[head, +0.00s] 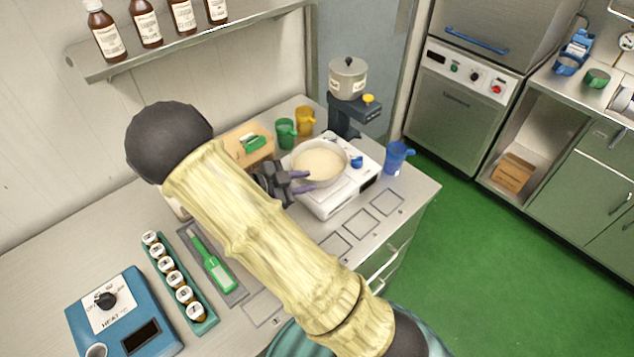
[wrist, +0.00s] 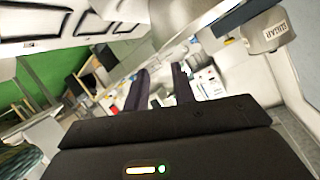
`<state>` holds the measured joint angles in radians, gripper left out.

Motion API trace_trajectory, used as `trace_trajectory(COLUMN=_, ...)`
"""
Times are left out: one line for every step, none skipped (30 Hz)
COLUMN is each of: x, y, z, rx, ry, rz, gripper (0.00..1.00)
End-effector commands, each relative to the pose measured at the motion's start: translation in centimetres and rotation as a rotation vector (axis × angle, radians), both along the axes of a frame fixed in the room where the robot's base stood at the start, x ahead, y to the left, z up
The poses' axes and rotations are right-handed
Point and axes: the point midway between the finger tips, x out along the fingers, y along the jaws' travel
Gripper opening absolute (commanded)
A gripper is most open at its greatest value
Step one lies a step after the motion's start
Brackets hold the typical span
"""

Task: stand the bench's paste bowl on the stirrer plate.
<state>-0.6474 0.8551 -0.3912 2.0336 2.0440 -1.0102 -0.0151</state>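The paste bowl (head: 320,160), a pale round bowl of cream paste, appears upright on a white device (head: 345,196) with a dark display on its front. Its left rim is partly behind my gripper. My gripper (head: 301,181) is beside the bowl's left side, its purple-grey fingers pointing right towards it. The wrist view shows the fingers (wrist: 160,88) apart, with background visible between them and no clear bowl. I cannot tell whether they touch the bowl. A blue unit (head: 150,292) with a knob and HEAT marking stands at front left. Which device is the stirrer plate is not clearly labelled.
Green (head: 286,133), yellow (head: 304,121) and blue (head: 398,157) cups stand around the white device. A metal pot (head: 347,78) sits on a dark stand behind. A vial rack (head: 180,282) and green tool (head: 211,263) lie left. Outlined squares (head: 361,219) look bare.

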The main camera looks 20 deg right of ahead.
Motion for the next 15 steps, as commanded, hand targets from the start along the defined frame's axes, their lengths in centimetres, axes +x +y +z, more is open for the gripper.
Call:
trace_trajectory(x=-0.1, y=1.0, z=0.1, rx=0.004, ry=-0.004, rz=0.002, gripper=0.26)
trace_trajectory(x=-0.1, y=1.5, z=0.4, rx=0.004, ry=-0.005, rz=0.002, gripper=0.26)
trace_trajectory(x=-0.2, y=2.2, z=0.6, rx=0.003, ry=-0.003, rz=0.003, gripper=0.26)
trace_trajectory(x=-0.3, y=2.7, z=0.8, rx=0.003, ry=-0.003, rz=0.002, gripper=0.26)
trace_trajectory(x=-0.4, y=3.1, z=1.0, rx=0.003, ry=-0.004, rz=0.002, gripper=0.26)
trace_trajectory(x=-0.4, y=3.6, z=1.3, rx=0.003, ry=-0.004, rz=0.002, gripper=0.26)
trace_trajectory(x=-0.5, y=3.9, z=1.4, rx=0.002, ry=-0.003, rz=0.002, gripper=0.26)
trace_trajectory(x=-0.6, y=4.1, z=1.5, rx=0.001, ry=-0.001, rz=0.002, gripper=0.26)
trace_trajectory(x=-0.6, y=4.4, z=1.7, rx=0.001, ry=0.0, rz=0.001, gripper=0.26)
trace_trajectory(x=-0.6, y=4.5, z=1.7, rx=0.001, ry=0.0, rz=0.001, gripper=0.26)
trace_trajectory(x=-0.7, y=4.6, z=1.8, rx=0.001, ry=0.0, rz=0.001, gripper=0.26)
trace_trajectory(x=-0.7, y=4.7, z=1.9, rx=0.001, ry=0.0, rz=0.001, gripper=0.26)
trace_trajectory(x=-0.7, y=4.7, z=1.9, rx=0.001, ry=0.0, rz=0.001, gripper=0.26)
trace_trajectory(x=-0.7, y=4.7, z=1.9, rx=0.0, ry=0.0, rz=0.001, gripper=0.26)
trace_trajectory(x=-0.7, y=4.7, z=1.9, rx=0.0, ry=0.0, rz=0.001, gripper=0.26)
